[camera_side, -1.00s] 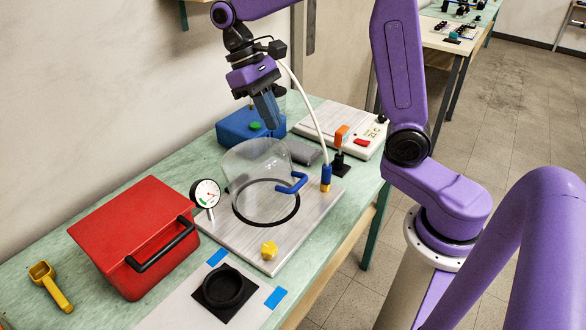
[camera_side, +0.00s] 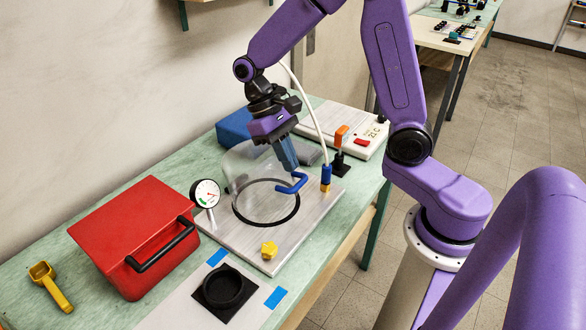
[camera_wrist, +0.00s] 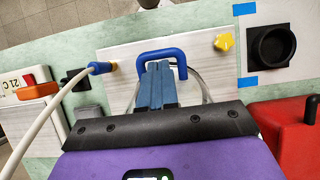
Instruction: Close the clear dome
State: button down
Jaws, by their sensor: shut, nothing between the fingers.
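The clear dome (camera_side: 240,168) is tilted open above the black ring (camera_side: 297,207) on the pale base plate. Its blue handle (camera_side: 296,187) sticks out at the dome's right side. My gripper (camera_side: 292,169) is shut and empty, with its blue fingers pointing down right by the handle. In the wrist view the fingertips (camera_wrist: 159,66) lie just at the blue handle (camera_wrist: 160,53), overlapping it in the picture; I cannot tell whether they touch. The dome's clear edge (camera_wrist: 205,88) shows beside the fingers, which hide part of it.
A white hose (camera_side: 309,110) rises from a blue and yellow fitting (camera_side: 326,176) right of the dome. A gauge (camera_side: 205,193) stands at left and a yellow knob (camera_side: 269,250) at front. A red case (camera_side: 130,230) and a white control box (camera_side: 352,130) flank the plate.

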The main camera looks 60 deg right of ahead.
jog(key=shift+x, duration=1.5)
jog(key=shift+x, duration=3.15)
jog(key=shift+s, duration=0.15)
jog(key=s+r+v, duration=0.2)
jog(key=s+v, duration=0.1)
jog(key=v, duration=1.1)
jog(key=s+f+n+t, duration=0.2)
jog(key=s+n+t, duration=0.3)
jog(key=s+n, duration=0.7)
jog(key=s, duration=0.4)
jog(key=shift+f+n+t, duration=0.3)
jog(key=shift+f, duration=0.1)
